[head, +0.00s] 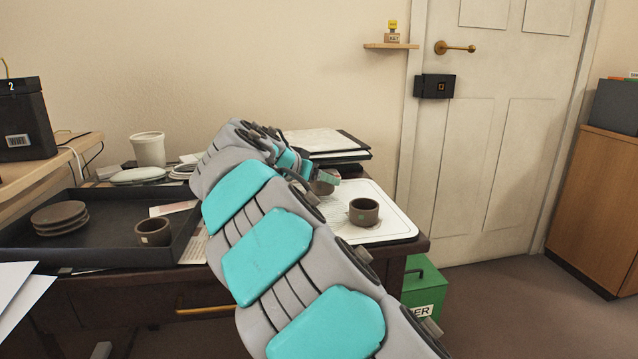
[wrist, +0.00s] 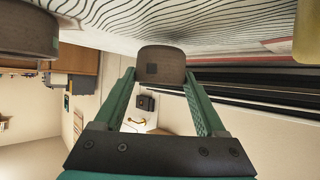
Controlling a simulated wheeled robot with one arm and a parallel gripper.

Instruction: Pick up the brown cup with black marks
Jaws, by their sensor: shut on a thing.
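A brown cup (wrist: 162,63) with a dark square mark sits between the fingers of my gripper (wrist: 160,76) in the wrist view, and the gripper is shut on it. In the head view this cup (head: 322,187) shows only in part behind my arm, at the left part of the white board. I cannot tell whether it touches the board. A second brown cup (head: 364,211) with a small pale mark stands upright on the board to the right. A third brown cup (head: 153,231) with a pale mark stands in the black tray at the left.
The white board (head: 395,228) lies at the desk's right end. A stack of folders (head: 335,143) is behind it. The black tray (head: 95,258) also holds stacked brown saucers (head: 60,216). A white cup (head: 148,149) stands behind the tray. A green box (head: 424,290) is beside the desk.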

